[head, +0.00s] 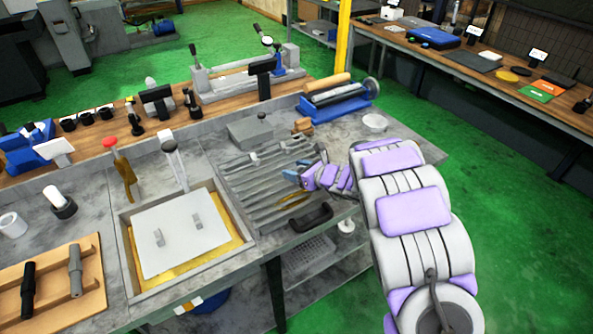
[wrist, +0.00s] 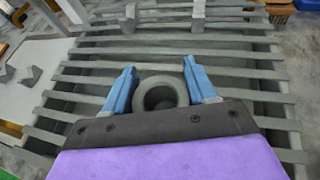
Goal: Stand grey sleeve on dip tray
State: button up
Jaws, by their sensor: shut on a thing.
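My gripper (head: 298,175) is low over the grey slatted rack (head: 250,184) in the head view. In the wrist view, the blue fingers of my gripper (wrist: 159,72) are on either side of a grey sleeve (wrist: 161,80), shut on it. I look into the sleeve's dark open bore. The slats (wrist: 90,70) lie beneath it; I cannot tell whether it touches them. In the head view the sleeve is hidden or too small to make out. A square tray (head: 124,243) with a yellow inside and a pale plate on it stands left of the rack. I cannot tell which is called the dip tray.
A black handle (head: 305,217) lies at the rack's front. A grey block (head: 250,130) and a blue fixture (head: 335,103) stand behind. A pale ring (head: 12,225) and a wooden holder (head: 92,303) are at left.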

jog(key=shift+f, duration=0.1)
jog(key=o, duration=1.4)
jog(key=shift+c, duration=0.2)
